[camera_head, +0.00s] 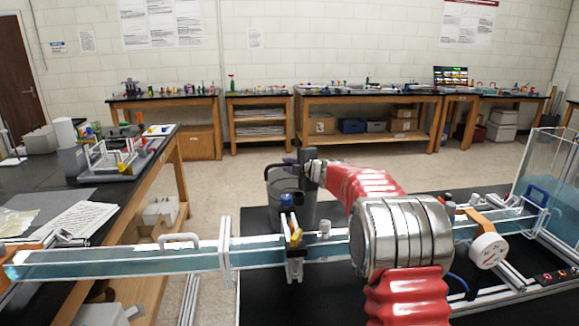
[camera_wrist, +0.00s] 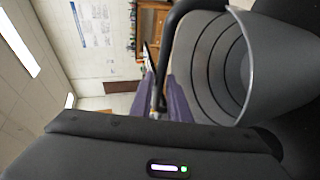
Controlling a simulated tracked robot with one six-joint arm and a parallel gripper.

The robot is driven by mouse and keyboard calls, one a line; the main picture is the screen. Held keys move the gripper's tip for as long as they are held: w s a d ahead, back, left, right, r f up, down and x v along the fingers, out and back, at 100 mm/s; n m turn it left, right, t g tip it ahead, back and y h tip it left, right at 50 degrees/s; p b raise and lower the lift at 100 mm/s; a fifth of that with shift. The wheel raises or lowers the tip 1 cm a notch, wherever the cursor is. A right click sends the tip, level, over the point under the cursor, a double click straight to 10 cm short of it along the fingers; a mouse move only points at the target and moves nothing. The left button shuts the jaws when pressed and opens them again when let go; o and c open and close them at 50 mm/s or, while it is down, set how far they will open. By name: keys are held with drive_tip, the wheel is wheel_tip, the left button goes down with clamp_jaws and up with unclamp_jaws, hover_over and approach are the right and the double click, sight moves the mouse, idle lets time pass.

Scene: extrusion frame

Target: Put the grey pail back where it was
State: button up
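The grey pail (camera_head: 287,188) stands upright behind the clear water channel (camera_head: 110,262) in the head view, its lower part hidden by the channel and its fittings. In the wrist view its ribbed inside (camera_wrist: 218,62) looks empty, and a black handle (camera_wrist: 168,42) curves out from the rim. My gripper (camera_wrist: 165,98) has its purple fingers close on both sides of the handle and looks shut on it. In the head view my gripper (camera_head: 308,168) is at the pail's right side, with the fingertips too small to make out.
The channel crosses the black table (camera_head: 345,300) in front of the pail, with clamps and a round gauge (camera_head: 489,250) on it. A clear tank (camera_head: 550,165) stands at the right. A side bench (camera_head: 35,180) with glassware is at the left. Open floor lies behind the pail.

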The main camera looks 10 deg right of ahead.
drive_tip(key=o, duration=0.3)
drive_tip(key=v, duration=1.2)
idle(0.3)
drive_tip(key=shift+a, duration=0.1)
idle(0.5)
drive_tip(key=shift+s+r, duration=0.1)
